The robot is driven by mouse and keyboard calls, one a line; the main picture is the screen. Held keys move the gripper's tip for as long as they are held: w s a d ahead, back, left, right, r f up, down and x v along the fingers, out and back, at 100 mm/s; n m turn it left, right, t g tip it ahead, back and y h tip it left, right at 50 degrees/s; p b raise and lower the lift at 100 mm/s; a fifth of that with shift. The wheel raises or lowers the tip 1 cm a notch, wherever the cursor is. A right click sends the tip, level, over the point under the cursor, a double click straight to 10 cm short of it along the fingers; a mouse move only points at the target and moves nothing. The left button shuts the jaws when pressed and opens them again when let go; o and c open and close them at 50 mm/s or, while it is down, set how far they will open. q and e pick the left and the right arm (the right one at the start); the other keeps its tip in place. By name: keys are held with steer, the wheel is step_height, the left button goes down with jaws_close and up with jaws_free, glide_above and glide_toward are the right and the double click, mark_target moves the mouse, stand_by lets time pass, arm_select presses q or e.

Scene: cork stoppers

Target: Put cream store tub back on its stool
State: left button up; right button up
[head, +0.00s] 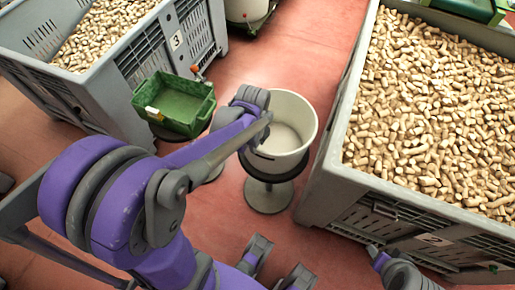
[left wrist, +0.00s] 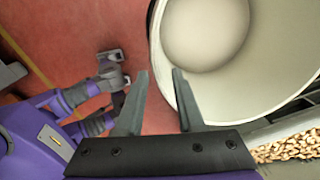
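The cream tub (head: 297,112) is upright and empty, and appears to sit on a dark round-topped stool (head: 268,197) in the middle of the head view. My left gripper (left wrist: 160,85) is open at the tub's left rim. In the left wrist view one finger overlaps the rim of the tub (left wrist: 250,90) and the other is outside, over the floor. Neither finger visibly grips the wall. In the head view my left arm hides the tub's left side and the fingertips.
A green tub (head: 182,105) stands left of the cream tub. Grey crates of corks stand at the right (head: 375,205) and back left (head: 120,75). Another pale container (head: 247,8) is at the back. Red floor (head: 275,55) is clear behind the cream tub.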

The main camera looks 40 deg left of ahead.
arm_select(q)
steer(key=s+d+r+n+t, duration=0.4)
steer(key=s+d+n, duration=0.5)
steer(key=n, duration=0.9)
steer(key=shift+v, duration=1)
steer(key=shift+a+r, duration=0.1)
steer(key=shift+a, duration=0.05)
